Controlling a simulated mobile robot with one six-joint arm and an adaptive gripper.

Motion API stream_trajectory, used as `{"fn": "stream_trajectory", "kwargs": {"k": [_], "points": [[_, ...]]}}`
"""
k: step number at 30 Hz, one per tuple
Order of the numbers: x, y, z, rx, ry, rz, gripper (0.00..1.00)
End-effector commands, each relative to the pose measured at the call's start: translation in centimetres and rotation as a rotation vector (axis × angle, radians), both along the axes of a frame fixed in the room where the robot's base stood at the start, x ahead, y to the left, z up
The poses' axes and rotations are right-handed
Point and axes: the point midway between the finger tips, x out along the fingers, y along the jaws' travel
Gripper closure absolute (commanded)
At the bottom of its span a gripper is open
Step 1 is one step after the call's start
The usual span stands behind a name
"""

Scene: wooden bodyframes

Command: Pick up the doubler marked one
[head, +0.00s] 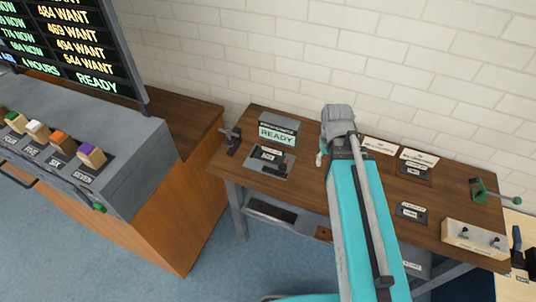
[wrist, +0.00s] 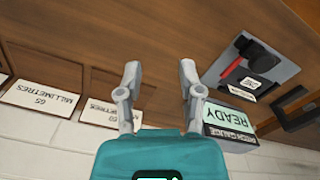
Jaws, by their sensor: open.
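I cannot make out a doubler marked one in either view. Two small dark pieces with white labels lie on the right part of the wooden bench, one farther back (head: 415,172) and one nearer the front (head: 412,213); their print is too small to read. My gripper (wrist: 160,78) is open and empty in the wrist view, its two fingers apart above the brown bench top. In the head view my teal arm reaches over the bench and hides its middle. Only a light fingertip shows beside the arm, left of it.
A gauge reading READY (head: 278,133) stands at the back left, behind a grey plate with a red-handled part (head: 270,162). A switch box (head: 474,240) and green-handled tool (head: 492,192) are at right. A grey console (head: 130,150) stands left.

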Motion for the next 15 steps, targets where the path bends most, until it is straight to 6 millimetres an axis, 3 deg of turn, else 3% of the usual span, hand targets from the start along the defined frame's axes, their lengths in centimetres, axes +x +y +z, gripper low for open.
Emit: {"fn": "stream_trajectory", "kwargs": {"k": [5, 15], "points": [[3.6, 3.3, 1.5, -0.019, 0.018, 0.218, 0.51], [10.0, 13.3, 4.5, -0.061, 0.08, 0.778, 0.51]]}}
